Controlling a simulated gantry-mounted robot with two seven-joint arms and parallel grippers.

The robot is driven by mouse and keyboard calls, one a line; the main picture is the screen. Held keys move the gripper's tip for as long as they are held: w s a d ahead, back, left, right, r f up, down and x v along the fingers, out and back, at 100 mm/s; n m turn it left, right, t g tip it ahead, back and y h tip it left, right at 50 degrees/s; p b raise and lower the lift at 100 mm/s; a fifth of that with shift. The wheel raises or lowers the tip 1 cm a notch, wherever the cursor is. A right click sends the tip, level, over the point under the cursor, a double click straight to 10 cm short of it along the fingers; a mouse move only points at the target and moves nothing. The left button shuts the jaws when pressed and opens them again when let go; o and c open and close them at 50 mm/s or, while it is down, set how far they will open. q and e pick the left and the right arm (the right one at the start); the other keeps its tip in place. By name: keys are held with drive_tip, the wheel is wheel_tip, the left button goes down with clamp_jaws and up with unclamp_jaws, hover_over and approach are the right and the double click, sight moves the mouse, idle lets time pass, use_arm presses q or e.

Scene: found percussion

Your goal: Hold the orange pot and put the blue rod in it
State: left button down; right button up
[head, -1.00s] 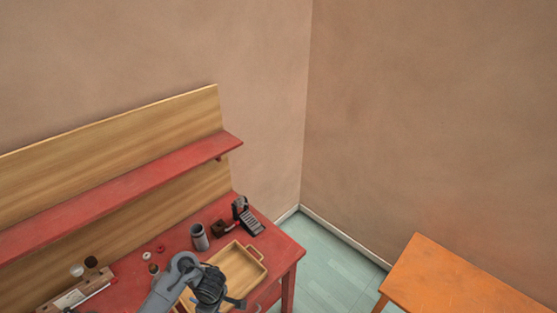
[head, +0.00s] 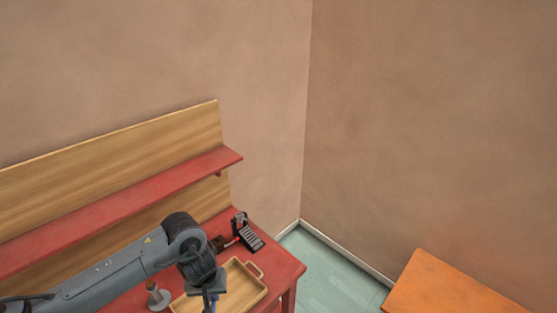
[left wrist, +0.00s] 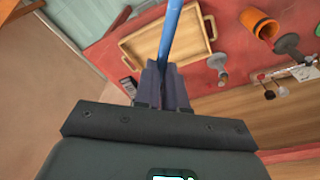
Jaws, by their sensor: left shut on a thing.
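My left gripper (head: 213,294) is over the wooden tray in the head view. It is shut on the blue rod, and only a little of the rod (head: 206,299) shows there. In the left wrist view the blue rod (left wrist: 170,32) runs up from between the fingers (left wrist: 163,78) across the tray to the top edge, so its far end is out of frame. The pot does not show in the head view. My right gripper is in neither view.
The wooden tray (head: 232,307) lies on the red table (head: 280,263); its rim also shows in the left wrist view (left wrist: 128,50). A grey-stemmed item (head: 158,299) stands left of it. A dark slatted object (head: 251,238) stands behind it. A red shelf (head: 110,202) overhangs the back.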

use_arm(q)
drive_tip(key=shift+m, duration=0.8)
drive_tip(key=s+a+f+b, duration=0.2)
drive_tip(key=a+f+b, duration=0.1)
drive_tip(key=shift+a+f+b, duration=0.2)
drive_tip(key=shift+b, duration=0.1)
